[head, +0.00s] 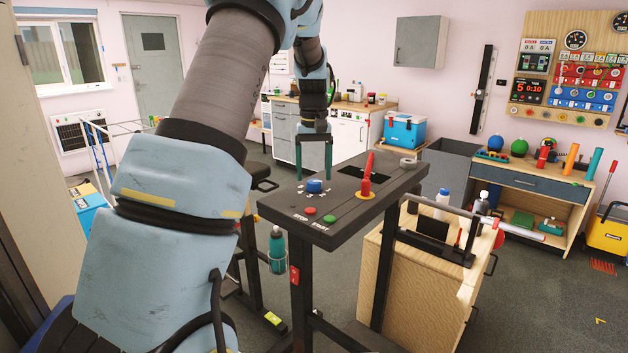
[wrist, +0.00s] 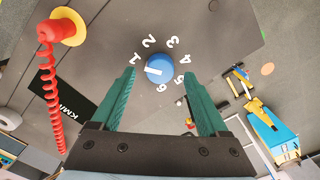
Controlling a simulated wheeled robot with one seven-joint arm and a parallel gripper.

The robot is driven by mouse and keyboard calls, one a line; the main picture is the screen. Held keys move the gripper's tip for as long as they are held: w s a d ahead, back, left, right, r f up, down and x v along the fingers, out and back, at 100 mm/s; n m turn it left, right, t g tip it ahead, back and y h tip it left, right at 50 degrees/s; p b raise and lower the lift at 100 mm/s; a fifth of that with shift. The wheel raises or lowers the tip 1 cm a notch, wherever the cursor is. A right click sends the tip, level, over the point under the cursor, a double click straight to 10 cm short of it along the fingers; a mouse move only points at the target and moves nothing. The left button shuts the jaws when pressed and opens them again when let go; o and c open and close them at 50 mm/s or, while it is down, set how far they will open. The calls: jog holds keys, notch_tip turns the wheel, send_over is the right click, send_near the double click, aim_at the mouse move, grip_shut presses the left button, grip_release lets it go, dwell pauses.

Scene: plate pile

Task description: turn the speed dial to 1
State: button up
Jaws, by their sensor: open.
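The speed dial is a blue round knob (head: 314,186) on the dark top of a console (head: 345,205). In the wrist view the blue dial (wrist: 161,66) has white numbers 1 to 6 around it. Its white pointer mark faces left, just below the 1 (wrist: 137,58), on the side away from the 2. My gripper (head: 314,178) points down above the dial, its green fingers apart. In the wrist view my gripper (wrist: 161,74) is open, with the dial centred between its fingertips. Contact with the dial cannot be made out.
On the console are a red button (head: 310,211), a green button (head: 330,219), a red upright handle with a coiled cord (head: 366,182) and a grey ring (head: 408,162). A wooden cabinet (head: 420,270) stands close by on the right.

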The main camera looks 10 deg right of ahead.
aim_at(314, 181)
notch_tip(314, 181, up, 9)
jog(key=b, duration=0.1)
jog(key=shift+f+b, duration=0.2)
jog(key=shift+b, duration=0.2)
jog(key=shift+t, duration=0.6)
jog(key=s+a+f, duration=0.2)
jog(key=a, duration=0.1)
jog(key=s+a+f, duration=0.2)
jog(key=s+a, duration=0.1)
jog(key=a, duration=0.1)
jog(key=s+a+f, duration=0.2)
jog(key=a+f, duration=0.1)
jog(key=shift+s+a+f, duration=0.1)
jog(key=shift+s+a, duration=0.2)
jog(key=s+a+f, duration=0.3)
jog(key=s+f, duration=0.1)
jog(key=s, duration=0.3)
jog(key=s+a+f, duration=0.3)
jog(key=s+f, duration=0.1)
jog(key=s, duration=0.4)
jog(key=shift+s+a+m+t, duration=0.15)
jog(key=shift+a+m+t, duration=0.15)
jog(key=shift+a+m, duration=0.1)
jog(key=shift+s, duration=0.15)
jog(key=shift+c, duration=0.3)
